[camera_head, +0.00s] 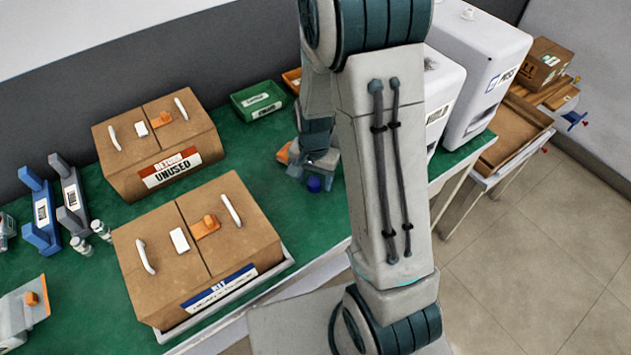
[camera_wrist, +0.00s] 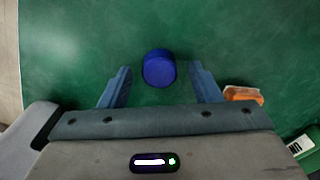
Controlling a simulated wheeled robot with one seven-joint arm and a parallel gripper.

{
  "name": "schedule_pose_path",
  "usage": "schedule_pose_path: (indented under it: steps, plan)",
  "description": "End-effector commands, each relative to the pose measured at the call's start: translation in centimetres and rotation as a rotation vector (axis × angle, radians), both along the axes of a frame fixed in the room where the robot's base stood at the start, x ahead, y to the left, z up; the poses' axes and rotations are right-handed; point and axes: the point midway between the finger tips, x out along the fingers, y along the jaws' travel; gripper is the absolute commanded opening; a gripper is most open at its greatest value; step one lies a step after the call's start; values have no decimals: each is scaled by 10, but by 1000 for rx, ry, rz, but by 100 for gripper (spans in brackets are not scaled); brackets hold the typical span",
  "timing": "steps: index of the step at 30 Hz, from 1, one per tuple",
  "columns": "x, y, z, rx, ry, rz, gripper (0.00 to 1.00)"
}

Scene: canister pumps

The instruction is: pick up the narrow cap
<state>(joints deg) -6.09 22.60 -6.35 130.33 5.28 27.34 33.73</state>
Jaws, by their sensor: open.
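A blue round cap (camera_wrist: 158,68) sits on the green table top (camera_wrist: 80,45), in the upper middle of the wrist view. It also shows in the head view (camera_head: 314,184), just below my gripper. My gripper (camera_wrist: 160,76) is open, with one blue-grey finger on each side of the cap. Green table shows between the cap and each finger, so neither finger touches it. In the head view my gripper (camera_head: 303,168) is partly hidden by my own arm. Whether the fingertips are down at the cap's height is hard to tell.
An orange item (camera_wrist: 243,95) lies just right of the right finger. A green bin (camera_head: 258,100) stands at the back. Two brown cartons (camera_head: 150,190) (camera_head: 205,285) stand to the left. White pump units (camera_head: 480,70) stand to the right.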

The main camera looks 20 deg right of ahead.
Motion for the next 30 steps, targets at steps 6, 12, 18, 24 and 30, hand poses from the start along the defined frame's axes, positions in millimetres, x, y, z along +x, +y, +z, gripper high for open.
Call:
schedule_pose_path:
  steps: [6,12,18,24,30]
  plan:
    - [0,0,-3,0,-1,0,57]
    - [0,0,-3,0,-1,0,21]
    - [0,0,-3,0,-1,-1,11]
    - [1,0,1,0,-3,-1,11]
    - [1,0,28,1,-6,-1,11]
